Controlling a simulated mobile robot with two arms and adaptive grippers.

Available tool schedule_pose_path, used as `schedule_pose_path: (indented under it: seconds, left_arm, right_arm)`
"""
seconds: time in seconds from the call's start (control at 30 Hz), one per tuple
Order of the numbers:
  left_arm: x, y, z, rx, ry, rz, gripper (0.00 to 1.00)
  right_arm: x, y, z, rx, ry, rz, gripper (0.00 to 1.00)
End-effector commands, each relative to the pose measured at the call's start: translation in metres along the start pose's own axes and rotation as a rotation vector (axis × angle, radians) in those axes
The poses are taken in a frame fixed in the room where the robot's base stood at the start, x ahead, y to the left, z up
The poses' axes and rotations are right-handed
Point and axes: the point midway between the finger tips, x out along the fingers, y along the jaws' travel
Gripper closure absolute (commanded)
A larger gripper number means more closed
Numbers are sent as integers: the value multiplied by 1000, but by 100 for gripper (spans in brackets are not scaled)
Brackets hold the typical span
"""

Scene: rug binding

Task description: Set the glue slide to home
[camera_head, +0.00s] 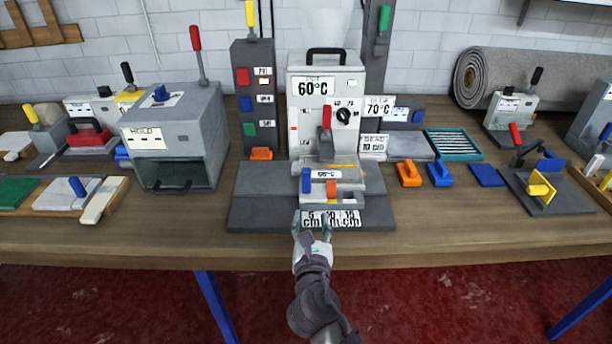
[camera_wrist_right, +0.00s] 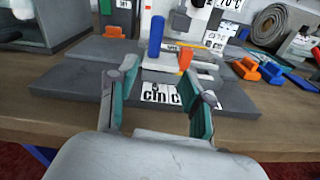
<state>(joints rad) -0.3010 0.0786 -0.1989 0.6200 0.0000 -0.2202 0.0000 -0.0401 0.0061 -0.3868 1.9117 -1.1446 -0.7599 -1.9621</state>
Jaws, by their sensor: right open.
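The grey-white machine (camera_head: 299,90) marked 60°C stands at the middle of the bench on a dark grey base (camera_head: 250,212). At its front is a low pale slide block (camera_head: 350,186), apparently the glue slide, with an upright blue handle (camera_head: 306,180) and an orange tab (camera_head: 331,188). A white scale plate (camera_head: 345,218) with cm marks lies in front. The blue handle (camera_wrist_right: 156,36) and orange tab (camera_wrist_right: 186,59) also show in the right wrist view. My right gripper (camera_head: 312,222) is open and empty at the scale plate, in front of the blue handle. My left gripper is out of view.
A grey box machine (camera_head: 172,140) stands to the left. An orange block (camera_head: 409,173) and a blue block (camera_head: 440,173) lie to the right. A dark panel (camera_head: 245,90) stands behind left. The bench front (camera_head: 460,240) is clear.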

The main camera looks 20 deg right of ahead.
Motion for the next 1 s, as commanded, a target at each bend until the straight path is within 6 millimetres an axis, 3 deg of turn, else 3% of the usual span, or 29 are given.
schedule_pose_path:
  seconds: [0.1,0.27,0.7,1.0]
  left_arm:
    - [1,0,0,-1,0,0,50]
    - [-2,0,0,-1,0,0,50]
    - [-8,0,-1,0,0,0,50]
    - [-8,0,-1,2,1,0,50]
  right_arm:
    - [3,10,16,-110,-55,15,50]
    - [15,12,21,-137,-66,15,50]
    - [104,13,26,-131,-63,15,50]
    - [137,14,27,-130,-63,16,50]
